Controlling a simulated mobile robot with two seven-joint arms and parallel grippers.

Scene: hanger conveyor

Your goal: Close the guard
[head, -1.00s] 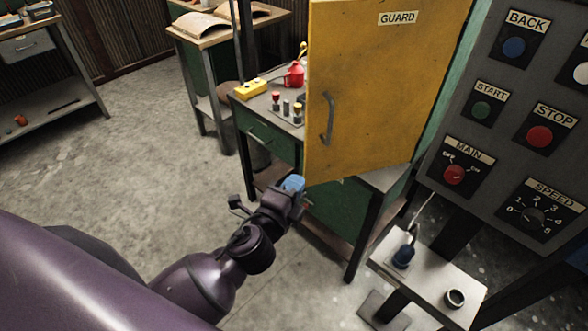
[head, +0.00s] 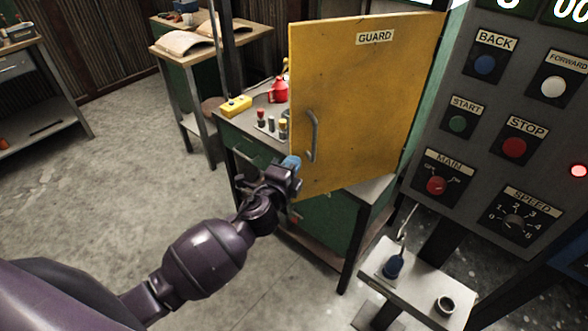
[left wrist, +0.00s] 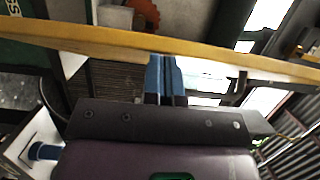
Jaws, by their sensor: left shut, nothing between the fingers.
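The guard (head: 365,95) is a yellow door panel with a "GUARD" label and a grey handle (head: 312,136) near its left edge. It stands swung out from the green bench in the head view. My left gripper (head: 291,162) is shut and empty, its blue fingertips at the guard's lower left edge, below the handle. In the left wrist view the guard (left wrist: 200,48) shows edge-on as a yellow bar, and the blue fingers (left wrist: 165,80) reach up to it. I cannot tell whether they touch it. My right gripper is not in view.
A control panel (head: 490,150) with buttons and knobs stands at the right. A small shelf (head: 415,290) below it holds a blue object and a dark ring. The bench (head: 250,125) behind the guard carries a yellow box and a red can. The floor at left is clear.

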